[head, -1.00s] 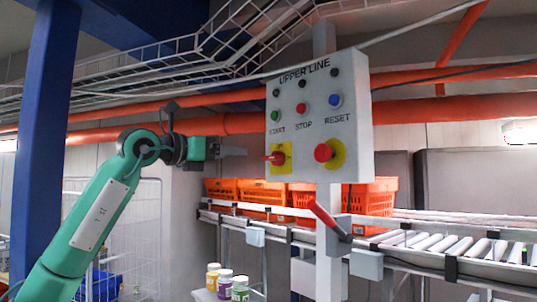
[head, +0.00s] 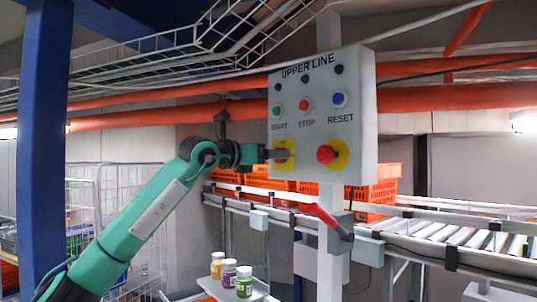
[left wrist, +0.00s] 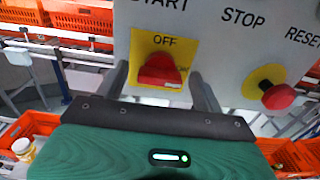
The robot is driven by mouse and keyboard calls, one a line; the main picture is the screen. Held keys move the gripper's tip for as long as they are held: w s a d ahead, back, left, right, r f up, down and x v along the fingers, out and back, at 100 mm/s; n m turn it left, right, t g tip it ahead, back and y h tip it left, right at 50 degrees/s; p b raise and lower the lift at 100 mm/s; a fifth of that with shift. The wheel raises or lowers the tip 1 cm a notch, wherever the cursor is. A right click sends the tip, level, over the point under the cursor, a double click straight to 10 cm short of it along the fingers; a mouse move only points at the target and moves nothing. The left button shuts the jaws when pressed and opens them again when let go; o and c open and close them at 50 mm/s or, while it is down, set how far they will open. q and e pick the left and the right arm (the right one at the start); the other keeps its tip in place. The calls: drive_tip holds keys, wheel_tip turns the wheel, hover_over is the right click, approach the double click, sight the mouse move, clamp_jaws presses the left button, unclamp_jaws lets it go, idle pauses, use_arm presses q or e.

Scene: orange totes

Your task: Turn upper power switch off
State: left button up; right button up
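The grey control box (head: 355,110) labelled UPPER LINE stands on a post in front of me. Its red rotary power switch sits on a yellow plate (head: 291,170) at the lower left of the box, mostly behind my gripper in the head view. In the left wrist view the red switch knob (left wrist: 158,70) shows clearly, with OFF printed above it. My left gripper (head: 277,155) is at the switch. In the left wrist view its two fingers (left wrist: 162,85) are apart, one on each side of the knob; I cannot tell whether they touch it. My right gripper is not in view.
A red mushroom button (head: 326,154) on a yellow plate is right of the switch. A red lever (head: 322,214) is on the post below. Orange totes (head: 372,195) and a roller conveyor (head: 450,240) lie behind. Several bottles (head: 244,281) stand at lower middle.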

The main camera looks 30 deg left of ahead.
use_arm(q)
drive_tip(key=shift+s, duration=0.1)
drive_tip(key=c, duration=0.7)
drive_tip(key=shift+c, duration=1.3)
drive_tip(key=shift+a+n+b, duration=0.15)
drive_tip(key=shift+n+b, duration=4.8)
drive_tip(key=shift+n, duration=3.95)
drive_tip(key=o, duration=1)
drive_tip(key=shift+f, duration=0.1)
